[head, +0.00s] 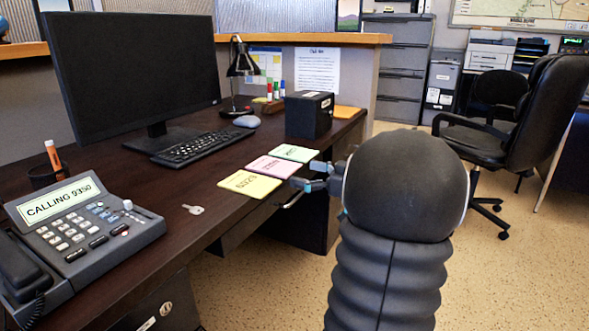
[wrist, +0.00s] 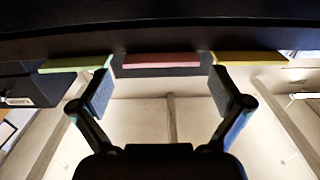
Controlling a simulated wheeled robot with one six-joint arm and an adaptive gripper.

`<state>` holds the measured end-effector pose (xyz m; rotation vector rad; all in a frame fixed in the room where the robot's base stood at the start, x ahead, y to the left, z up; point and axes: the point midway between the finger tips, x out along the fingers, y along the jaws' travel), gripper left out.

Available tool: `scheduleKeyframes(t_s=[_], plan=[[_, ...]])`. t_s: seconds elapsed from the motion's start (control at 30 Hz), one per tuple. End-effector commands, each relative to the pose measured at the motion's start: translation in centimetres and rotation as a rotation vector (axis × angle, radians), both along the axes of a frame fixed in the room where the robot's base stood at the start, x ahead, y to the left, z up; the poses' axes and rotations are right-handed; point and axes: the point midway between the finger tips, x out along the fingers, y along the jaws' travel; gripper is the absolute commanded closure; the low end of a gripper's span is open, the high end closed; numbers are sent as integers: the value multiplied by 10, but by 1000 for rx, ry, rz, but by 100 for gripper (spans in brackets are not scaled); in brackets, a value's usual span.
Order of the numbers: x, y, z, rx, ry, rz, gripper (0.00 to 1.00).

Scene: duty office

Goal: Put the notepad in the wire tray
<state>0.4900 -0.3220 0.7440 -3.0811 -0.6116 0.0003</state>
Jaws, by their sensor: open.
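Three pads lie in a row along the desk's right edge in the head view: a yellow one (head: 249,184), a pink one (head: 271,167) and a green one (head: 295,153). I cannot tell which is the task's notepad. My gripper (head: 311,176) is open at that edge, beside the pink pad and partly hidden by my arm. In the wrist view my gripper (wrist: 160,82) faces the pink pad's edge (wrist: 160,60), with nothing between the fingers. The green pad (wrist: 75,65) is left and the yellow pad (wrist: 248,58) right. I cannot clearly identify the wire tray; a dark tiered tray (head: 530,48) stands far back.
The desk (head: 150,222) also holds a phone (head: 85,230), a key (head: 193,209), a keyboard (head: 190,147), a monitor (head: 130,70) and a black box (head: 309,114). An office chair (head: 520,115) stands at the right. Open floor (head: 500,270) lies right of the desk.

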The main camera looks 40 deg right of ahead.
Motion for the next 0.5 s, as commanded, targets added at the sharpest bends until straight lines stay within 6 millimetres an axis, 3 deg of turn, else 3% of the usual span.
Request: scheduleKeyframes(t_s=[0.3,0.5], plan=[[-60,-27,-3,-1,-1,-4,0],[-86,-38,-2,-1,-1,-2,0]])
